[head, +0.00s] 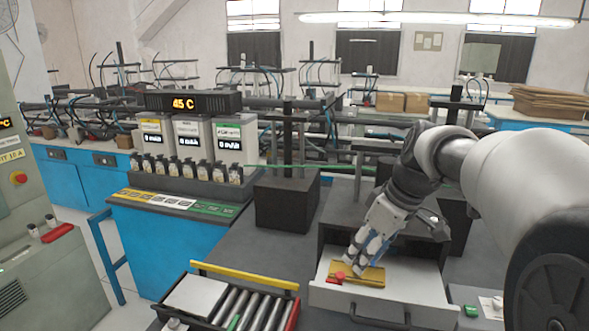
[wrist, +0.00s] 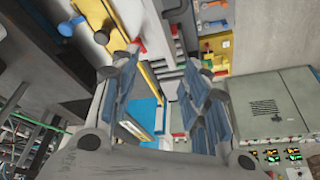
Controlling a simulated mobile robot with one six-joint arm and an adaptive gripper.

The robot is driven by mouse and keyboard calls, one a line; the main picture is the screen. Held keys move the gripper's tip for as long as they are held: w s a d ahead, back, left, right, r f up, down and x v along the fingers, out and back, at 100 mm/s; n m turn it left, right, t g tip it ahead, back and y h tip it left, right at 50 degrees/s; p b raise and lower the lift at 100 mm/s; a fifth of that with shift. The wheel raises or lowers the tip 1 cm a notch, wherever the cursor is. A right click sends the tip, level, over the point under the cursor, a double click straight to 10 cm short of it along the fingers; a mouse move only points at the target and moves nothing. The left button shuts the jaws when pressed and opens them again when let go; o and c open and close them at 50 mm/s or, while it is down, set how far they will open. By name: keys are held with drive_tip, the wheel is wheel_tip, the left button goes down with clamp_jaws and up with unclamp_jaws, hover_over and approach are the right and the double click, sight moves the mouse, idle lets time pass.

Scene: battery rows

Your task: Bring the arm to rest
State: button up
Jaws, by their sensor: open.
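My gripper (head: 366,258) hangs at the end of my arm over an open light-grey drawer (head: 425,292), fingers pointing down. In the wrist view my gripper (wrist: 158,85) has its two fingers spread, with no object held between them. A yellow piece (head: 362,281) with a red knob (head: 338,277) lies in the drawer, just below the fingertips. Whether the fingertips touch it I cannot tell. The wrist view also shows a yellow strip (wrist: 107,25) and the red knob (wrist: 137,45) beyond the left finger.
A roller tray (head: 245,304) with a yellow bar stands left of the drawer. Several small battery-like units (head: 190,171) line a rack under a 45 C display (head: 193,102). Dark posted blocks (head: 286,200) stand behind the drawer. A grey control cabinet (head: 45,265) is at far left.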

drive_tip(key=s+a+f+m+h+b, duration=0.1)
drive_tip(key=s+f+m, duration=0.3)
drive_tip(key=s, duration=0.9)
drive_tip(key=s+a+f+m+t+h+b, duration=0.1)
drive_tip(key=s+f+m, duration=0.3)
drive_tip(key=s, duration=1)
drive_tip(key=shift+a+t+h, duration=0.25)
drive_tip(key=shift+t+h, duration=0.05)
drive_tip(key=shift+o, duration=0.2)
drive_tip(key=shift+r, duration=0.1)
